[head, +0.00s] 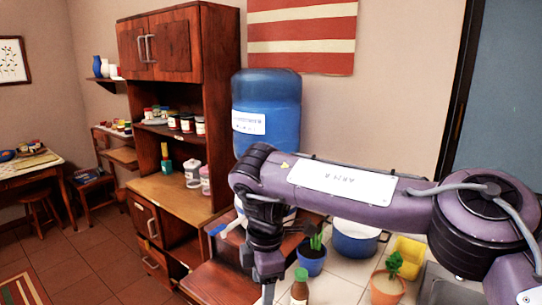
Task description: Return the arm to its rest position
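My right arm (345,183) is purple and black and comes in from the right edge. It stretches leftward in front of the blue water jug, then bends down at the wrist. My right gripper (268,272) hangs at the bottom of the head view, above the counter area. Its fingertips are cut off or too small to make out, so I cannot tell whether it is open or holds anything. My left arm and gripper are not in view.
A blue water jug (268,95) stands behind my arm. A potted plant (311,256), a bottle (299,288), a blue pot (355,238), a yellow container (411,250) and a terracotta pot (387,287) crowd the tiled counter below. A wooden cabinet (185,120) stands left; open floor (85,255) lies further left.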

